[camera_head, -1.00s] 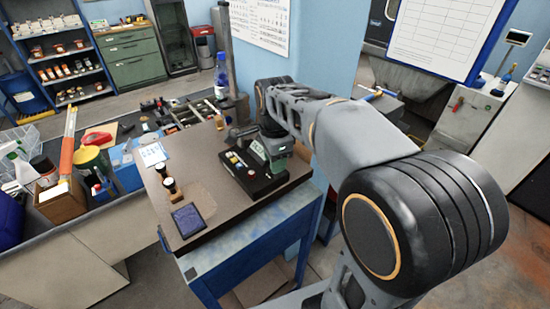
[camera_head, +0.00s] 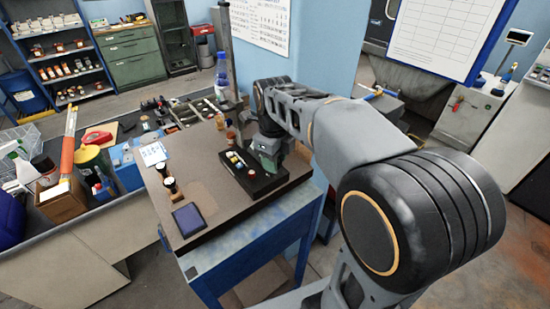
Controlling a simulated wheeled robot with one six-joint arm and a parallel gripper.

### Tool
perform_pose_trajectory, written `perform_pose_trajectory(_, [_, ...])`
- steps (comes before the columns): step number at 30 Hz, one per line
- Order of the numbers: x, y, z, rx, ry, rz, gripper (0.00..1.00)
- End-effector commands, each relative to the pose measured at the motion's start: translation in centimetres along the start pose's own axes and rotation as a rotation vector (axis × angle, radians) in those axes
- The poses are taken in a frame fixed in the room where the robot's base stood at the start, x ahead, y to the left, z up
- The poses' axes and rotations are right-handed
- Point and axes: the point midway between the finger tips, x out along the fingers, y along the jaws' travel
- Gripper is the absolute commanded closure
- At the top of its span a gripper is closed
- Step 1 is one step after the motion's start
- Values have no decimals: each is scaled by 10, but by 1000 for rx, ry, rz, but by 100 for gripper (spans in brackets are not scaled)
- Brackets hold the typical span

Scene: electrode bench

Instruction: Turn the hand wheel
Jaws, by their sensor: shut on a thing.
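My gripper (camera_head: 264,158) is low over the right end of a black box (camera_head: 262,185) on the brown-topped bench. Its fingers are small and mostly hidden by my own wrist. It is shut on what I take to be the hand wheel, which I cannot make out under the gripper.
A dark tablet-like panel (camera_head: 188,219) and small dark-capped jars (camera_head: 170,185) are on the left of the bench top.

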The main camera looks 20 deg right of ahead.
Motion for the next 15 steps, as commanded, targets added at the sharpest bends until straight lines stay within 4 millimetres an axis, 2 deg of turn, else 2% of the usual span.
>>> perform_pose_trajectory(6, [-1,0,0,180,1,-1,87])
perform_pose_trajectory(15, [-1,0,0,362,4,-1,87])
